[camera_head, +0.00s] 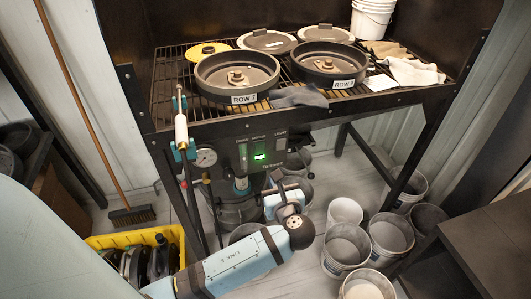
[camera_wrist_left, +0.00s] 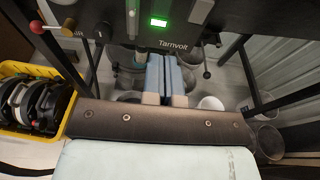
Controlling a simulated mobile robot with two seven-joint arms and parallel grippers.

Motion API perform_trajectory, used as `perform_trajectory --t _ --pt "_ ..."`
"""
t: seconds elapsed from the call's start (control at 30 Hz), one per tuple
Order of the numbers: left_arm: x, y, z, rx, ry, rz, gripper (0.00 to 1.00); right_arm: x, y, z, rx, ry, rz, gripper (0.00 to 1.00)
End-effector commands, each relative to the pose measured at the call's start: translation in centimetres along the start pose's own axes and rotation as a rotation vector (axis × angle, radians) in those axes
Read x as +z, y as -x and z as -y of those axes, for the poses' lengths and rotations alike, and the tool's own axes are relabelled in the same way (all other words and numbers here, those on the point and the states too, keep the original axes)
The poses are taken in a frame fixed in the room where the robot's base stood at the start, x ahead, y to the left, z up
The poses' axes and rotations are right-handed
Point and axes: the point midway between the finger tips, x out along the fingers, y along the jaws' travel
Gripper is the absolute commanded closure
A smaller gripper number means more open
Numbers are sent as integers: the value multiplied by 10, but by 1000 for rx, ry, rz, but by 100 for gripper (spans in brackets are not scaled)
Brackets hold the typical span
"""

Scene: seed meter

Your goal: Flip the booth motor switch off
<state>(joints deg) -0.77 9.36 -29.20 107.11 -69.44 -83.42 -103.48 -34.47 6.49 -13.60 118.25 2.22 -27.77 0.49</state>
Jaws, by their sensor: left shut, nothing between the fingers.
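The booth's dark control panel (camera_head: 262,152) hangs under the front edge of the mesh bench, with a lit green display and small labels above it. It also shows at the top of the left wrist view (camera_wrist_left: 180,40). The motor switch is too small to make out, so its position cannot be told. My left gripper (camera_head: 285,198) is in front of and below the panel, partly hidden by its own wrist. In the left wrist view its blue fingers (camera_wrist_left: 166,72) are shut together and empty, below the green display. My right gripper is not in view.
Two seed meter housings (camera_head: 237,75) sit on the mesh bench (camera_head: 160,100). Several buckets (camera_head: 346,248) stand on the floor at right. A yellow crate (camera_head: 100,241) is at lower left.

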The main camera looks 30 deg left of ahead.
Motion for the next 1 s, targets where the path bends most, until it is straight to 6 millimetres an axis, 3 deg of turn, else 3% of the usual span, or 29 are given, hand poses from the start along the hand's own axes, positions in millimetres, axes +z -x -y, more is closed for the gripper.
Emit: perform_trajectory --t 0.23,0.7,1.0 --pt "0 -16 0 1 0 2 100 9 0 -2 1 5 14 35" --pt "3 -111 0 0 2 1 100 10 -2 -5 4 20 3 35" --pt "11 -137 0 -2 2 -1 100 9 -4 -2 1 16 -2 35"
